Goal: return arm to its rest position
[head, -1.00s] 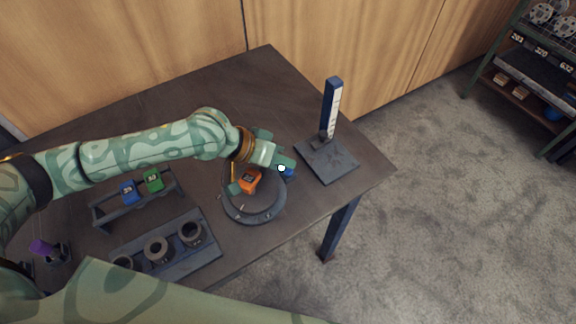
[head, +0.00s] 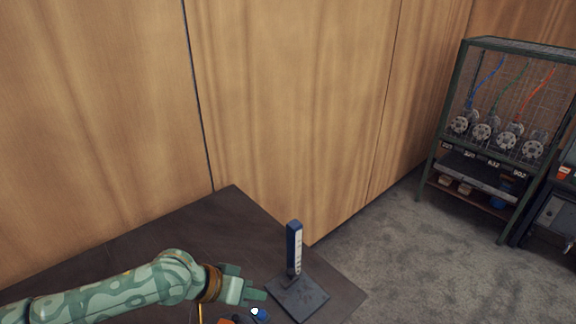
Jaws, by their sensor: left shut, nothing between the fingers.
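My left arm comes in from the left, low in the head view, above the dark table (head: 190,238). Its green gripper (head: 252,296) is shut and empty. It is beside the blue and white upright gauge (head: 294,247), which stands on a dark square base (head: 298,297). Just below the gripper, at the bottom edge, a blue part (head: 263,314) and an orange part (head: 226,321) show in small pieces. The rest of the table's near side is cut off by the frame. My right gripper is not in view.
Wood panels (head: 290,110) rise behind the table. A green metal rack (head: 452,110) with several round flanges and coloured cables stands at the right, beside a dark cabinet (head: 556,218). Grey carpet (head: 400,270) is clear between table and rack.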

